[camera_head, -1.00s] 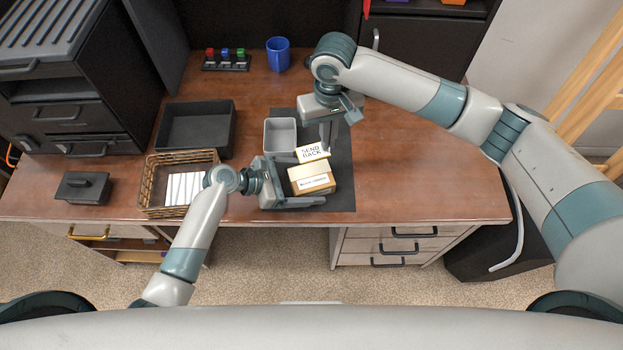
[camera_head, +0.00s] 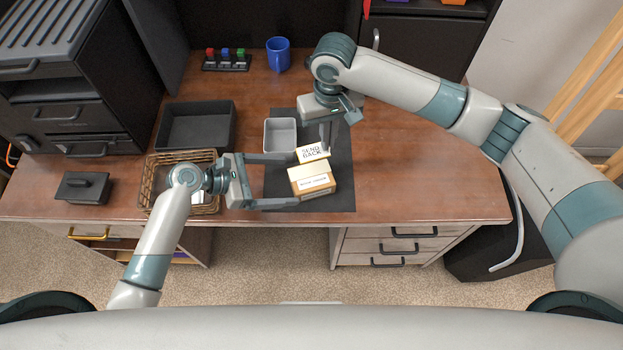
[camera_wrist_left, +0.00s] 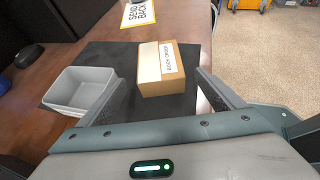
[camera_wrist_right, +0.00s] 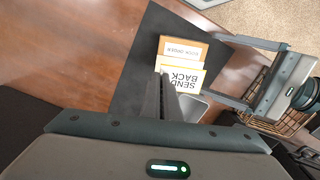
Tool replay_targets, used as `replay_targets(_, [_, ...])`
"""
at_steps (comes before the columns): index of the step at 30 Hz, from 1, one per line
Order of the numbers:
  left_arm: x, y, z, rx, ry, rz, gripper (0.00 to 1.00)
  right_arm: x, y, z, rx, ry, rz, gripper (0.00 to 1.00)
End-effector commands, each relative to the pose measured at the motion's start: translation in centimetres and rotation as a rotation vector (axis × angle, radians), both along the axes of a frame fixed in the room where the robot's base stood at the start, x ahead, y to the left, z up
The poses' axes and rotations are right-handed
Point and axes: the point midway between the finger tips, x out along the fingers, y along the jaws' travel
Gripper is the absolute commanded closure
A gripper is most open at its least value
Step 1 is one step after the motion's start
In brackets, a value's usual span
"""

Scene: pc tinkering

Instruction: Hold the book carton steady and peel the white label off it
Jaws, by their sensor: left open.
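The book carton (camera_head: 314,184), a small tan box with a pale strip marked BOOK ORDER, sits on the dark mat (camera_head: 345,175). It also shows in the left wrist view (camera_wrist_left: 175,75). My left gripper (camera_head: 293,180) is open at the carton's left, its fingers pointing at it and apart from its sides. The white SEND BACK label (camera_head: 312,152), with a yellow edge, is off the carton, just behind it. My right gripper (camera_head: 325,140) is shut on the label's edge; the right wrist view shows the label (camera_wrist_right: 188,78) at its closed fingertips.
A grey bin (camera_head: 280,135) stands behind the carton on the mat. A wicker basket (camera_head: 150,185) with white items lies under my left arm. A black tray (camera_head: 197,125), blue mug (camera_head: 278,54) and black lidded box (camera_head: 83,188) stand farther off. The table's right side is clear.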

Motion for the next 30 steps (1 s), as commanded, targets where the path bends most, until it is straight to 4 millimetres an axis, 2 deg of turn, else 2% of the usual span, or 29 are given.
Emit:
replay_targets(3, [-0.6, 1.6, 0.8, 0.003, 0.001, -0.002, 0.12, 0.0, 0.0, 0.0, 0.000, 0.000, 0.000, 1.00])
replay_targets(9, [-1.0, 3.0, 1.7, 0.001, 0.002, 0.000, 0.12, 0.0, 0.0, 0.0, 0.000, 0.000, 0.000, 1.00])
replay_targets(30, [-1.1, 3.2, 1.8, 0.002, -0.001, -0.003, 0.12, 0.0, 0.0, 0.0, 0.000, 0.000, 0.000, 1.00])
